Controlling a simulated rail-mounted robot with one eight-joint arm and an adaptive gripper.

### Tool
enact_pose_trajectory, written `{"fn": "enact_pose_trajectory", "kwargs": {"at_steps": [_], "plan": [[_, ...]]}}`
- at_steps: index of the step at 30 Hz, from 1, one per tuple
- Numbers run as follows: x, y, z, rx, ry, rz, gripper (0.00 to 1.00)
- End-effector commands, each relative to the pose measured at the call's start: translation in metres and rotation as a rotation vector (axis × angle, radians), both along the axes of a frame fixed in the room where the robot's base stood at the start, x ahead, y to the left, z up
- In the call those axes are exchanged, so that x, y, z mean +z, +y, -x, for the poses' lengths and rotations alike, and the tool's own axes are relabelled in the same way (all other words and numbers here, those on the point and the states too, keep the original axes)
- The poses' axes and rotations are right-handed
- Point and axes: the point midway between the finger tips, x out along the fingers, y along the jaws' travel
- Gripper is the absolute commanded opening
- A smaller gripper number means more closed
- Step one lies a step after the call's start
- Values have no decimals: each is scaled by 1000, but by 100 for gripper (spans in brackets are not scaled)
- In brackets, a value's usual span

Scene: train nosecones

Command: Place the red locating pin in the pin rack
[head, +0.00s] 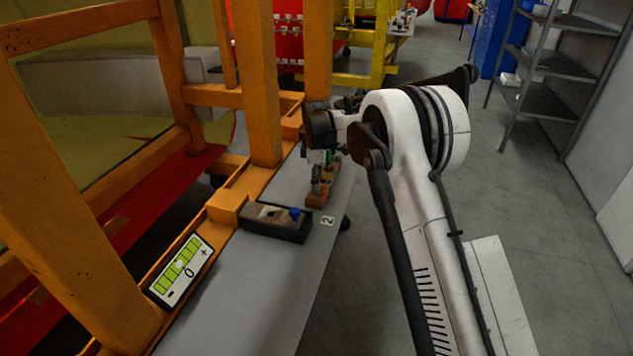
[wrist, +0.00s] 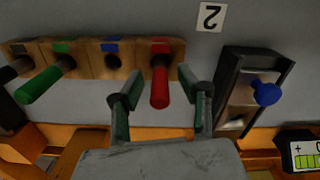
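The wooden pin rack (wrist: 112,62) in the wrist view has a row of sections marked black, green, blue and red. The red pin (wrist: 160,88) stands at the red-marked section, its lower end appearing to be in the rack. My gripper (wrist: 158,82) is open, with one finger on each side of the red pin and a visible gap to both. In the head view the rack (head: 323,190) is on the grey table, with my gripper (head: 321,158) just above it and hiding part of it. The red pin is not clearly visible there.
A green pin (wrist: 40,85) and a black pin (wrist: 14,70) stand at their marked sections; the blue-marked section holds no pin. A blue pin (wrist: 265,92) stands in a dark fixture block (wrist: 236,66) beside the rack. Orange framework (head: 262,90) borders the table.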

Motion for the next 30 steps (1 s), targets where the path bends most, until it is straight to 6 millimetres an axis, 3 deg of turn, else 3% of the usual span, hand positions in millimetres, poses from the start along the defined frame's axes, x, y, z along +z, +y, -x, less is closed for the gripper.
{"fn": "enact_pose_trajectory", "kwargs": {"at_steps": [18,30], "plan": [[106,0,0,0,0,0,35],[123,-1,1,-5,-2,-1,35]]}}
